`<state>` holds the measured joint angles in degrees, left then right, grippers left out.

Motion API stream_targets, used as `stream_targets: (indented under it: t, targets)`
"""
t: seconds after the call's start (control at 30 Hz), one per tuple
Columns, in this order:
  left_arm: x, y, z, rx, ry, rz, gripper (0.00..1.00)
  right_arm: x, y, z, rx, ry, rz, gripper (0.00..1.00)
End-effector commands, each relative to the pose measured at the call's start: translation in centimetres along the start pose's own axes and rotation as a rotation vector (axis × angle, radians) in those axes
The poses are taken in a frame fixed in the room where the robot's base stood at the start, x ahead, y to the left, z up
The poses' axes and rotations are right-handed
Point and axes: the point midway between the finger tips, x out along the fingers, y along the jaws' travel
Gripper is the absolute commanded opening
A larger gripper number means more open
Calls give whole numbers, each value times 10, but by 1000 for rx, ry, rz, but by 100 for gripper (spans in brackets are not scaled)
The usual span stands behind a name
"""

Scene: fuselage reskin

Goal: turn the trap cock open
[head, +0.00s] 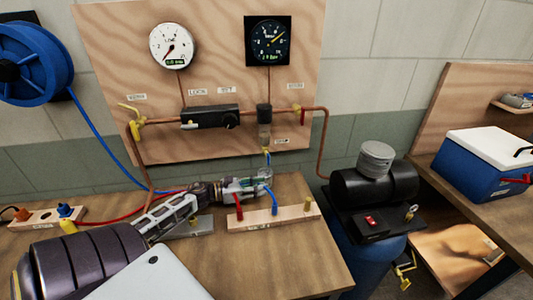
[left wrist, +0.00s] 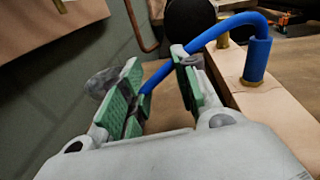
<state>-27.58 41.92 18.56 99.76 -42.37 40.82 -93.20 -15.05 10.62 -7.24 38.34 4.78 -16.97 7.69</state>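The trap (head: 264,122) hangs from the copper pipe on the wooden wall panel, with a dark top and a clear bowl. A small fitting (head: 267,151) sits under the bowl; I cannot make out a handle or its position. My left gripper (head: 262,186) is below and in front of it, over the bench. In the left wrist view the green-padded fingers (left wrist: 158,95) stand apart. The blue hose (left wrist: 195,44) passes between or just behind them; I cannot tell if it touches. My right gripper is not in view.
A wooden block (head: 292,213) with colored pegs lies on the bench (head: 300,262) beside the left gripper. A compressor (head: 375,185) stands right of the bench. A blue cooler (head: 480,165) is at right.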

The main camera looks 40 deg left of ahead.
Motion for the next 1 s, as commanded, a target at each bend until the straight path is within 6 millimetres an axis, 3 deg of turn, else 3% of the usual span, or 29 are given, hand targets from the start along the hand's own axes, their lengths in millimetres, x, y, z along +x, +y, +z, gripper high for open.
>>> stream_targets:
  t: [0.3, 1.0]
  targets:
    - [35, -34, 35, 14, -24, 64, 30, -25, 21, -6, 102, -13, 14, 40]
    - [59, -58, 70, 29, -65, 127, 30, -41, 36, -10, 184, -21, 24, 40]
